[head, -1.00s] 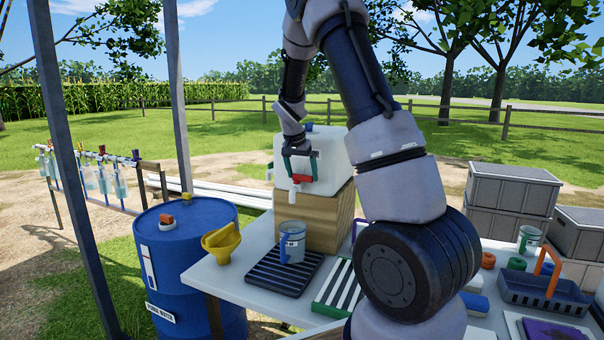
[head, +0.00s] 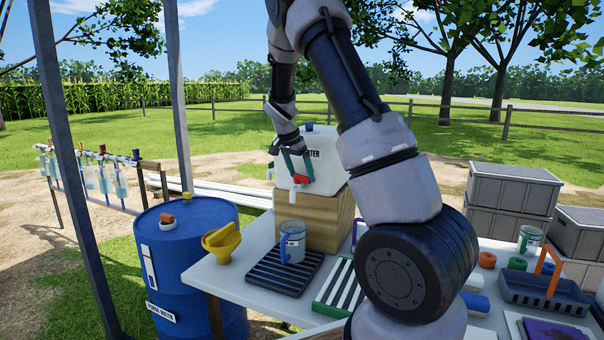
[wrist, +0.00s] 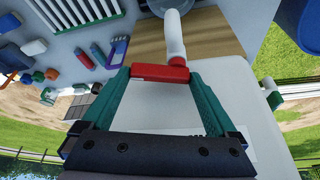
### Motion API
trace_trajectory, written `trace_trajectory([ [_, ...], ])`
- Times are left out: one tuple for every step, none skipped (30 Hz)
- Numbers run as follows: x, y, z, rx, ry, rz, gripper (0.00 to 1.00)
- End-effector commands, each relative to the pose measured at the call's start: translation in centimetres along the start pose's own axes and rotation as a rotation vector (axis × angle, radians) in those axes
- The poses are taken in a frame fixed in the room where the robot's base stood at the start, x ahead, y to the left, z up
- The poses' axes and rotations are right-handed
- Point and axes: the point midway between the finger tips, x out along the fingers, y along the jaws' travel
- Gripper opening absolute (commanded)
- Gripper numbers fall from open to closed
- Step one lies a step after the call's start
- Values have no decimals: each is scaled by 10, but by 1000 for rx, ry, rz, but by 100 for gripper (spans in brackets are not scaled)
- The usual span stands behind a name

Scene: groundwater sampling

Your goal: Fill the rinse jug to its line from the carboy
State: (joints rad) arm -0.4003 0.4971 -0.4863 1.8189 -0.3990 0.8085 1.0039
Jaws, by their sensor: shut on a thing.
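The white carboy (head: 325,148) stands on a wooden block (head: 325,222) and has a red tap handle (head: 300,180) above a white spout (head: 294,197). My gripper (head: 300,172) is at the tap, its green fingers on either side of the red handle. The wrist view shows the fingers shut on the handle (wrist: 160,73), with the white spout (wrist: 174,35) beyond it. The rinse jug (head: 292,243), clear blue-grey with a small label, stands upright below the spout on a black slatted tray (head: 270,278). Its water level and line are too small to tell.
A yellow funnel (head: 221,243) sits at the table's left corner, beside a blue drum (head: 190,270). A green-and-white rack (head: 338,291) lies right of the tray. A dark caddy (head: 540,292) and grey crates (head: 510,200) are at the right.

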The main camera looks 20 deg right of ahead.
Motion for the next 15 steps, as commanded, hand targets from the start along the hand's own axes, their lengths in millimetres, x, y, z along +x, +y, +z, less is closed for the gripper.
trace_trajectory([
  [-1,-1,1,32,2,13,38],
  [-1,-2,1,54,2,22,38],
  [-2,-2,2,83,2,33,38],
  [-2,-2,2,106,2,42,38],
  [-2,-2,2,126,2,51,38],
  [-2,-3,3,153,2,63,38],
  [-2,-3,4,171,2,70,38],
  [-2,-3,4,191,2,78,38],
  [-3,-3,4,214,2,86,38],
  [-3,-3,4,231,2,94,38],
  [-3,-3,4,247,2,101,38],
  [-3,-4,5,264,2,108,38],
  [-3,-4,5,278,2,114,38],
  [-3,-4,5,291,2,119,38],
  [-3,-4,5,305,2,124,38],
])
